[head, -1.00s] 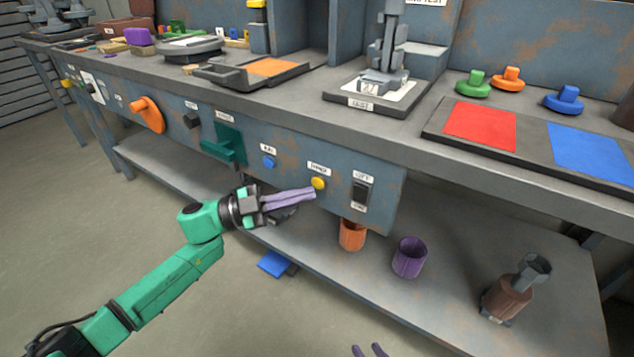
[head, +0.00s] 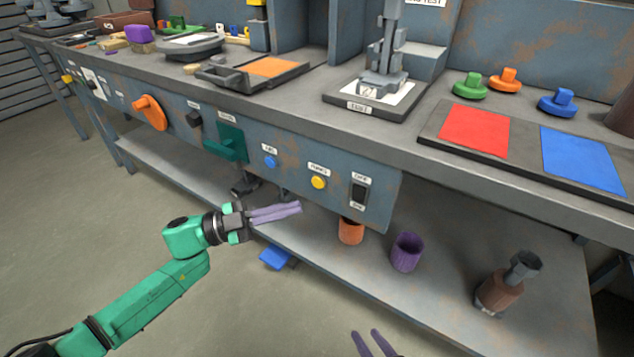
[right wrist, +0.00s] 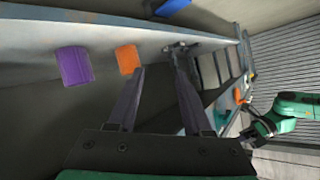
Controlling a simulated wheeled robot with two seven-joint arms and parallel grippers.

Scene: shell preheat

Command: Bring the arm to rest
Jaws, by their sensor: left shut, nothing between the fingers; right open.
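My left gripper (head: 298,208) is shut and empty, in front of the bench's control panel (head: 285,160), below and left of the yellow button (head: 318,183). It stands apart from the panel. My left arm reaches in from the lower left. My right gripper (head: 366,338) shows only its finger tips at the bottom edge of the head view. In the right wrist view my right gripper (right wrist: 158,72) is open with nothing between its fingers.
The bench's lower shelf (head: 450,300) holds an orange cup (head: 350,231), a purple cup (head: 406,252) and a brown cylinder with a grey top (head: 500,290). A blue object (head: 275,259) lies low beside the shelf. A green handle (head: 228,143) and orange knob (head: 150,112) jut from the panel.

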